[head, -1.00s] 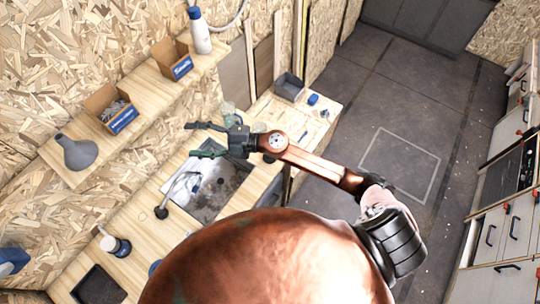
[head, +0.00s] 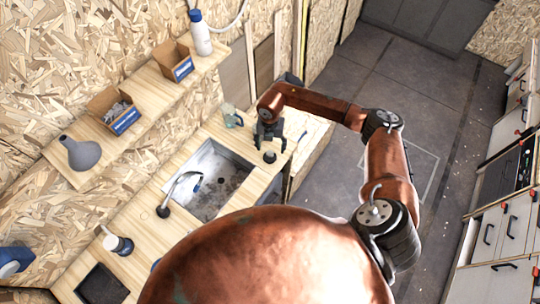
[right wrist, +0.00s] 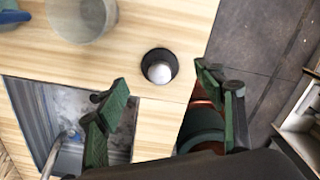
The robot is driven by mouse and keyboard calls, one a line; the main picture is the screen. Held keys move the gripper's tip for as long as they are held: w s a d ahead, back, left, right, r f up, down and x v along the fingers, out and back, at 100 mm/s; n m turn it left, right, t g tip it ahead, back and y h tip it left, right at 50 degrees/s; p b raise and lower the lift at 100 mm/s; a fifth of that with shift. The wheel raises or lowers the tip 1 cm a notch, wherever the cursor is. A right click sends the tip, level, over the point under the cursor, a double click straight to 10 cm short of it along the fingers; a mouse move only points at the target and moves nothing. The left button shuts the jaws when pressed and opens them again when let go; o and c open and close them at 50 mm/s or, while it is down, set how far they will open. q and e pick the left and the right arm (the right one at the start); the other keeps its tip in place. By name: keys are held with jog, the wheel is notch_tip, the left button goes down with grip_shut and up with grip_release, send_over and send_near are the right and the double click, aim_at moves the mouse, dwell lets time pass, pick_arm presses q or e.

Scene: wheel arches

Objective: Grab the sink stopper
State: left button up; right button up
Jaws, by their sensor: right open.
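A small dark round piece, which looks like the sink stopper (head: 269,157), sits on the wooden counter just right of the sink (head: 215,180). In the right wrist view the stopper (right wrist: 159,67) shows a black rim and a pale centre. My right gripper (head: 269,143) points down above it, open and empty. In the wrist view its green-padded fingers (right wrist: 163,85) are spread, with the stopper ahead between their tips and apart from both. My left gripper is not in view.
A clear glass jar (head: 231,117) stands on the counter behind the sink, left of my gripper. The faucet (head: 183,186) arches over the basin. The counter's front edge (right wrist: 198,88) is close to the stopper, with open floor beyond.

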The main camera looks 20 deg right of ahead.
aim_at(270, 153)
jog(key=f, duration=0.2)
jog(key=f+p, duration=0.1)
jog(key=f, duration=0.1)
jog(key=shift+s+a+f, duration=0.15)
jog(key=shift+a+f, duration=0.05)
jog(key=shift+f, duration=0.2)
jog(key=shift+c, duration=0.7)
jog(key=shift+s, duration=0.15)
grip_shut()
